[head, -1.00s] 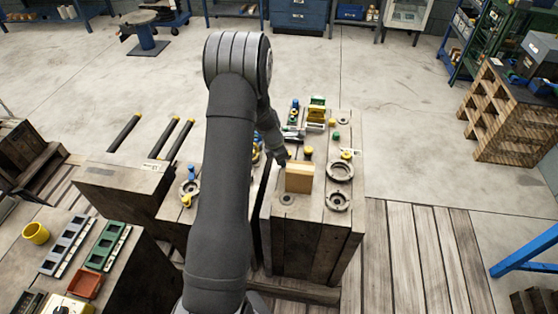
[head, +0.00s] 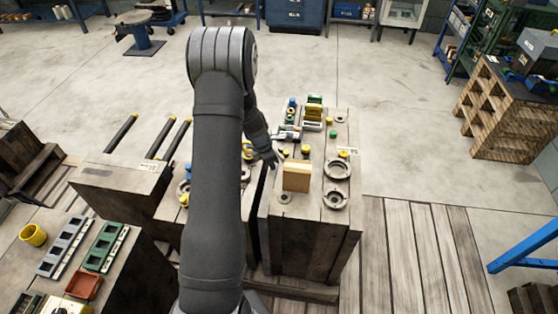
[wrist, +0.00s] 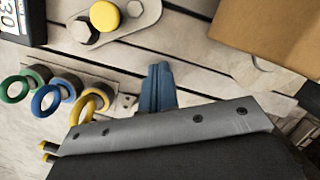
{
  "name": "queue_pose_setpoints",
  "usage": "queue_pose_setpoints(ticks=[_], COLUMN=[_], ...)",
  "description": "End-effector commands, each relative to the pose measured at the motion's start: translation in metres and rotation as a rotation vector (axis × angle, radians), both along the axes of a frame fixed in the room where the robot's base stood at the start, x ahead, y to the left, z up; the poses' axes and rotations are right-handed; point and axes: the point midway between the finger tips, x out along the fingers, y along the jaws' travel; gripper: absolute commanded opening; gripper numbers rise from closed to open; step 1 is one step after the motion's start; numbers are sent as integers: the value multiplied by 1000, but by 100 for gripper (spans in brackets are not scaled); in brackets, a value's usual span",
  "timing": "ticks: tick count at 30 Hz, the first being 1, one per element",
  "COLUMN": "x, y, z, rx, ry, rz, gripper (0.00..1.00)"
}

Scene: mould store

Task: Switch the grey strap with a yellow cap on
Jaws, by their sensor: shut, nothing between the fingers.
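In the wrist view a grey strap (wrist: 138,19) lies on the pale slotted surface at the top left. It carries a round yellow cap (wrist: 105,15) and a dark bolt head beside it. Its top edge is cut off by the frame. In the head view a small yellow cap (head: 305,149) stands behind the tan block; I cannot tell whether it is the same one. My gripper (wrist: 160,68) is shut and empty, its blue-grey fingers apart from the strap, below and right of it in the wrist view. In the head view my gripper (head: 275,163) is left of the tan block.
The tan block (head: 297,176) is close to my gripper. Green, blue and yellow rings (wrist: 88,104) sit left of my fingers in the wrist view. A dark-framed number plate (wrist: 22,20) is at the corner. Round grey rings (head: 336,170) lie on the right-hand wooden block.

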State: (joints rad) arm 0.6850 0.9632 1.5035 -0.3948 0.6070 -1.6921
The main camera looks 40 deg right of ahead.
Motion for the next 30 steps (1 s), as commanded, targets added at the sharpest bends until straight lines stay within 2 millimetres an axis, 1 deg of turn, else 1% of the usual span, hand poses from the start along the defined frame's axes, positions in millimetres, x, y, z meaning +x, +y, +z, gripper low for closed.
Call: queue_pose_setpoints(ticks=[1,3,9,15,18,21,30], x=[3,3,5,5,5,5,5], y=[8,9,19,26,27,28,28], z=[6,23,61,87,94,97,97], rx=[-3,-4,-3,-1,-2,0,-1], ry=[-3,-5,-4,-1,-3,-1,0], rz=[4,0,1,1,1,0,2], gripper=[0,0,0,0,0,0,0])
